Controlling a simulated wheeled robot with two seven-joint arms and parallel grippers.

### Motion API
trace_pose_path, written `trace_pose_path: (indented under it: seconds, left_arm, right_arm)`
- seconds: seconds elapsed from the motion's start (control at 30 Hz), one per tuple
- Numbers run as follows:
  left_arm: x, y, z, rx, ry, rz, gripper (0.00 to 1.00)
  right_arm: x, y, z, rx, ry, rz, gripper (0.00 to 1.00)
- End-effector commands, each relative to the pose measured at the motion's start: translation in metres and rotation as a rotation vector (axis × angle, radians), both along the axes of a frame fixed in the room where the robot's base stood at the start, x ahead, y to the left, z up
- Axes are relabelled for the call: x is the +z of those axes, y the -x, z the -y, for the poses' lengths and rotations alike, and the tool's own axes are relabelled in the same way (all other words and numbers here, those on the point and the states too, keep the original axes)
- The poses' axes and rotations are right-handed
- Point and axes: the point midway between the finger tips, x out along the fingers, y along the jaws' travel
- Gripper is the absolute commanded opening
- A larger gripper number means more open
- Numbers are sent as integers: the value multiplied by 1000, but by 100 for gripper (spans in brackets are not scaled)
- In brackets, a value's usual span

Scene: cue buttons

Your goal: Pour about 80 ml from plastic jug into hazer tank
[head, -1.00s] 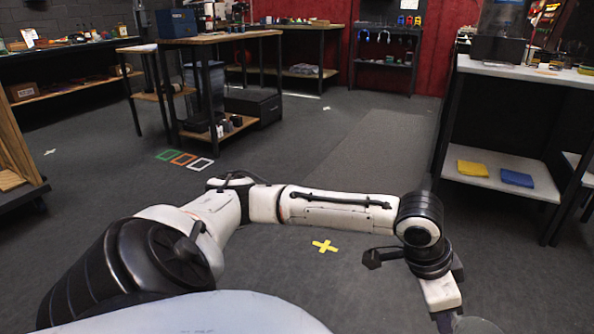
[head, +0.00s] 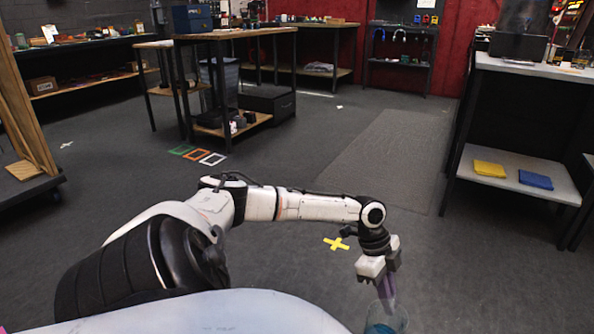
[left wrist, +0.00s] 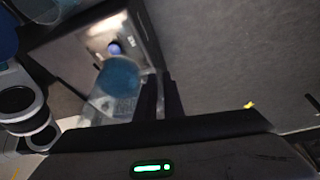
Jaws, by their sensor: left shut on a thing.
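My left gripper (head: 384,290) points down near the bottom right of the head view, with the clear plastic jug (head: 385,322) at its fingers. The jug is cut off by the frame's lower edge. In the left wrist view, my left gripper's dark fingers (left wrist: 162,92) are shut on the jug (left wrist: 118,85), which holds blue liquid and looks tilted, though blur hides how far. Beyond it is a dark box with a bright patch and a round blue cap (left wrist: 114,48). I cannot tell whether this is the hazer tank. My right gripper is not in view.
A shelf unit (head: 520,68) stands at the right, with a yellow cloth (head: 489,169) and blue cloth (head: 535,179) on its lower shelf. A wooden workbench (head: 235,33) stands at the back left. The grey floor between, with a yellow cross (head: 336,243), is open.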

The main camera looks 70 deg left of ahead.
Motion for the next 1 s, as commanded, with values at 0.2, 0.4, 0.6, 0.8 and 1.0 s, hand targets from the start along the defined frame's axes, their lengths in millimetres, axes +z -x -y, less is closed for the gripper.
trace_pose_path:
  seconds: [0.2, 0.4, 0.6, 0.8, 1.0]
  left_arm:
    - [-30, 11, -49, -79, 1, -2, 0]
    - [-48, 23, -88, -140, 1, 0, 0]
    - [-58, 32, -112, -180, 2, 2, 0]
    - [-62, 36, -121, -197, 1, 1, 0]
    - [-62, 36, -121, -199, 1, 2, 0]
  right_arm:
    - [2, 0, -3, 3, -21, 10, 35]
    - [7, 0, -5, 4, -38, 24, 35]
    - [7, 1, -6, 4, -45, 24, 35]
    - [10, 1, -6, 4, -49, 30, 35]
    - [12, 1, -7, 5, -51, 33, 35]
